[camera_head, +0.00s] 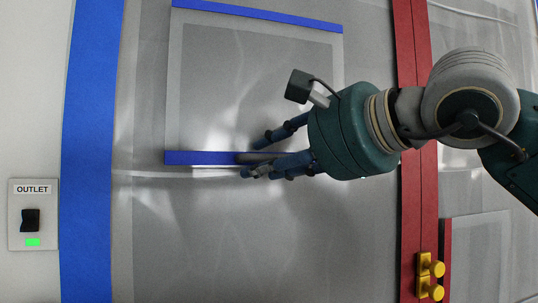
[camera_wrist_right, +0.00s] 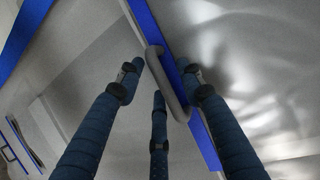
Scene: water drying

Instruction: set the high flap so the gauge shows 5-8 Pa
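A large translucent flap panel (camera_head: 250,75) with blue strips along its top and bottom edges hangs at the upper middle of the head view; I take it as the high flap. My right gripper (camera_head: 257,157) is in front of its bottom blue strip (camera_head: 205,158). In the right wrist view, a grey bar handle (camera_wrist_right: 165,82) on the blue strip (camera_wrist_right: 165,35) lies between the spread fingers of my right gripper (camera_wrist_right: 160,78). The fingers look open around it; contact cannot be told. My left gripper is out of view. No gauge shows.
A blue post (camera_head: 88,150) stands at the left, beside a wall switch labelled OUTLET (camera_head: 33,215) with a green light. A red post (camera_head: 415,220) with yellow knobs (camera_head: 432,270) stands at the right. Another blue strip with a handle (camera_wrist_right: 14,148) shows in the wrist view.

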